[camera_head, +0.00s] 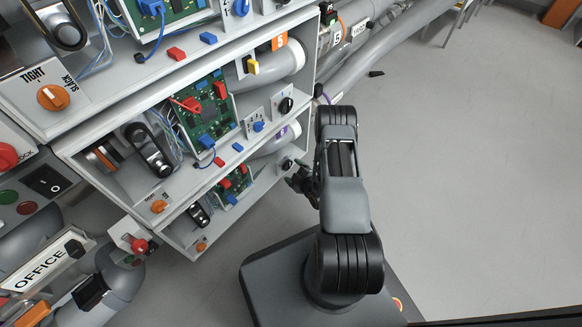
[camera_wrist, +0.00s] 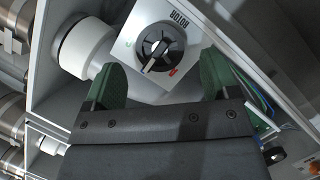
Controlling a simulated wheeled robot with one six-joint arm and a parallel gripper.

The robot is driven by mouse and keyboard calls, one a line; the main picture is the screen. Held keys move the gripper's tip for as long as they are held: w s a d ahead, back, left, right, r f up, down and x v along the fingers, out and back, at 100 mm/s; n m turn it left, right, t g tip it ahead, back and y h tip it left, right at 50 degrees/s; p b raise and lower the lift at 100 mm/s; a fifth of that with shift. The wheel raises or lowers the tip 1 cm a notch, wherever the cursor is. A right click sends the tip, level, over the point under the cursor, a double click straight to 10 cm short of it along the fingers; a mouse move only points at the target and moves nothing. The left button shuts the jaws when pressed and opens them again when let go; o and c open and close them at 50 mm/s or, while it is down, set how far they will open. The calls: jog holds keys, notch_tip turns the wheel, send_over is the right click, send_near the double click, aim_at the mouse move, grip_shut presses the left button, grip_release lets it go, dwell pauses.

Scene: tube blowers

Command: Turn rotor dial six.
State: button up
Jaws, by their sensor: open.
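In the wrist view a rotor dial (camera_wrist: 156,48) sits on a white plate with the word ROTOR upside down. It is a round black knob with a white pointer toward the lower left, between small green and red marks. My gripper (camera_wrist: 160,80) is open and empty. Its green fingers lie to the lower left and lower right of the dial, apart from it. In the head view my gripper (camera_head: 301,183) is beside the lowest bay, close to a black dial (camera_head: 287,164). I cannot read a number six on the dial.
The wrist view shows a white tube end (camera_wrist: 85,48) left of the dial and a grey bay wall (camera_wrist: 48,60). In the head view another black dial (camera_head: 287,105) is in the bay above, beside a circuit board (camera_head: 207,112). Open floor (camera_head: 470,160) lies to the right.

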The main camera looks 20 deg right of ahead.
jog(key=p+v, duration=0.3)
jog(key=v, duration=0.7)
jog(key=shift+s, duration=0.4)
jog(key=shift+d+r, duration=0.1)
jog(key=w+d+r+m+g+h+p, duration=0.1)
jog(key=w+r+g+p, duration=0.15)
jog(key=r+p, duration=0.65)
jog(key=w+r+m+g+h+p, duration=0.1)
jog(key=w+r+p, duration=0.25)
jog(key=r, duration=1.25)
jog(key=w+d+r+m+g+h+p, duration=0.15)
jog(key=w+r+p, duration=0.35)
jog(key=r, duration=0.7)
jog(key=s+a+r+m+g+p, duration=0.2)
jog(key=s+a+r+p, duration=0.3)
jog(key=r, duration=0.7)
jog(key=s+a+r+m+g+y+p, duration=0.1)
jog(key=s+a+r+m+g+p, duration=0.1)
jog(key=s+r+p, duration=0.5)
jog(key=s+a+r+m+g+p, duration=0.1)
jog(key=s+a+r+m+p, duration=0.2)
jog(key=r, duration=1.5)
jog(key=s+a+p, duration=0.3)
jog(key=s+a, duration=0.1)
jog(key=shift+a+r+g, duration=0.3)
jog(key=shift+r+g, duration=0.05)
jog(key=shift+g, duration=0.05)
jog(key=shift+y, duration=0.25)
